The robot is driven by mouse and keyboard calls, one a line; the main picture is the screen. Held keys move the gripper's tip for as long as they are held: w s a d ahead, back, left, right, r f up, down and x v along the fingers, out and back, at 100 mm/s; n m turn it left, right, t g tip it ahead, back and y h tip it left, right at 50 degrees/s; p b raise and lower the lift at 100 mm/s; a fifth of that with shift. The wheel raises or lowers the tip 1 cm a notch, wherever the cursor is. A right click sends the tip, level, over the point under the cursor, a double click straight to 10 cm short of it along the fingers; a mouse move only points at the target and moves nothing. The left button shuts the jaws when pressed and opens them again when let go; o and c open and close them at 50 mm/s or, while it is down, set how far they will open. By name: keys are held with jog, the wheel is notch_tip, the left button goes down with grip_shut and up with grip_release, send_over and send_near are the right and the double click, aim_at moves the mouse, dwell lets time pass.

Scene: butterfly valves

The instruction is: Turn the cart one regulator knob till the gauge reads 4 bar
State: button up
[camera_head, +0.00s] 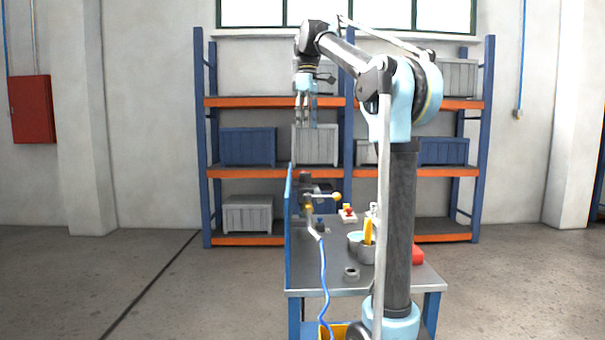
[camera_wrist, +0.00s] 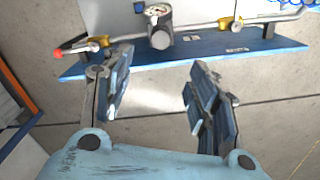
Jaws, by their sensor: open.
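In the wrist view the regulator shows at the top, with a round white gauge (camera_wrist: 158,10) and a dark grey knob (camera_wrist: 161,38) below it. The gauge's reading is too small to make out. The regulator sits on a silver pipe (camera_wrist: 196,28) along a blue panel (camera_wrist: 190,50). My gripper (camera_wrist: 162,62) is open and empty, its fingers apart on either side of the view, not touching the knob. In the head view my gripper (camera_head: 305,121) hangs pointing down, above the cart (camera_head: 325,283) and its upright blue panel (camera_head: 289,235).
Yellow fittings (camera_wrist: 231,23) and a red-tipped lever (camera_wrist: 58,53) lie along the pipe. The cart top holds a grey pot (camera_head: 366,254), a grey ring (camera_head: 351,273) and a red item (camera_head: 417,255). A blue hose (camera_head: 323,275) hangs down. Shelving (camera_head: 270,172) stands behind.

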aim_at(305, 173)
jog(key=f, duration=1.7)
jog(key=shift+a+f, duration=0.1)
jog(key=shift+a, duration=0.15)
jog(key=c, duration=1.1)
